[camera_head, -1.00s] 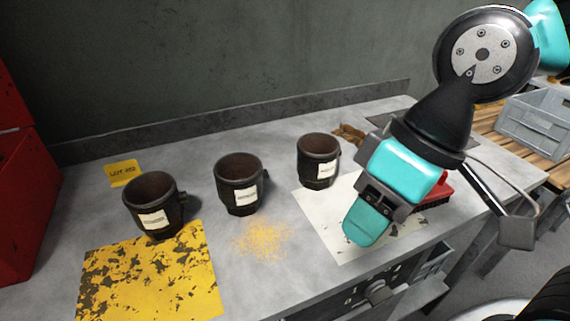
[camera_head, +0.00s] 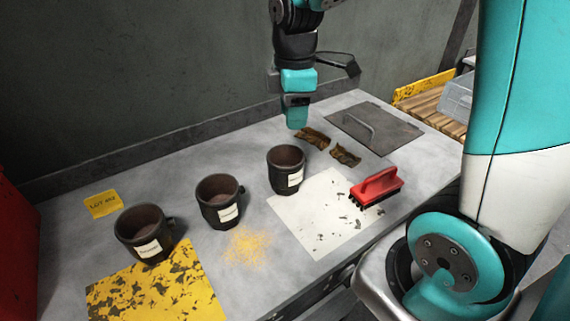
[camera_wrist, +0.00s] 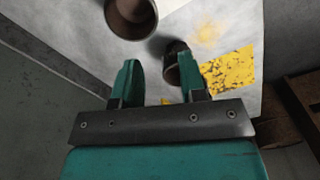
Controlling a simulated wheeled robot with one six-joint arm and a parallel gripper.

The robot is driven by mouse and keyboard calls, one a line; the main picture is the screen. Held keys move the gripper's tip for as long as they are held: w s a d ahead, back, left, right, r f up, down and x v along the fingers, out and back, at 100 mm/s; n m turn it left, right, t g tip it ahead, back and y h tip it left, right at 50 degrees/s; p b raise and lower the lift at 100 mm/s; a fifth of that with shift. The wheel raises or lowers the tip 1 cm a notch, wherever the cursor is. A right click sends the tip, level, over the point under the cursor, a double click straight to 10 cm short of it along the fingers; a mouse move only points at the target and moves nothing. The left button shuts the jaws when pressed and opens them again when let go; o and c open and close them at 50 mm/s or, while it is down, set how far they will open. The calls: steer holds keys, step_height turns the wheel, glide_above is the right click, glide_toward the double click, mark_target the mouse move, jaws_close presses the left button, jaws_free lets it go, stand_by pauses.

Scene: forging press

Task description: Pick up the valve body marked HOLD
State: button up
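Three dark, cup-shaped valve bodies with white labels stand upright in a row on the grey bench: left (camera_head: 146,234), middle (camera_head: 219,201) and right (camera_head: 287,170). The label lettering is too small to read, so I cannot tell which is marked HOLD. My gripper (camera_head: 296,122) hangs fingers down behind the right valve body, apart from it. In the wrist view, its two teal fingers (camera_wrist: 162,80) are spread with nothing held. One valve body (camera_wrist: 131,16) shows at the top there, and another (camera_wrist: 172,62) shows beyond the fingers, partly hidden.
A red brush (camera_head: 377,187) lies on a white sheet (camera_head: 325,222) at right. Brown rags (camera_head: 312,138) and a metal plate with a handle (camera_head: 378,128) lie behind. A yellow worn mat (camera_head: 155,292), yellow powder (camera_head: 247,246) and a yellow lot card (camera_head: 102,204) are at left.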

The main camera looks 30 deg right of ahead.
mark_target(290, 167)
steer(key=shift+w+d+f+p, duration=0.1)
steer(key=shift+w+f+p, duration=0.1)
steer(key=shift+f, duration=2.65)
steer(key=shift+w+a+f+p, duration=0.1)
steer(key=shift+f+p, duration=0.15)
steer(key=shift+f, duration=2.65)
steer(key=shift+w+d+f+p, duration=0.1)
steer(key=shift+w+f+p, duration=0.1)
steer(key=shift+f, duration=2.65)
jaws_close()
steer(key=shift+r, duration=0.1)
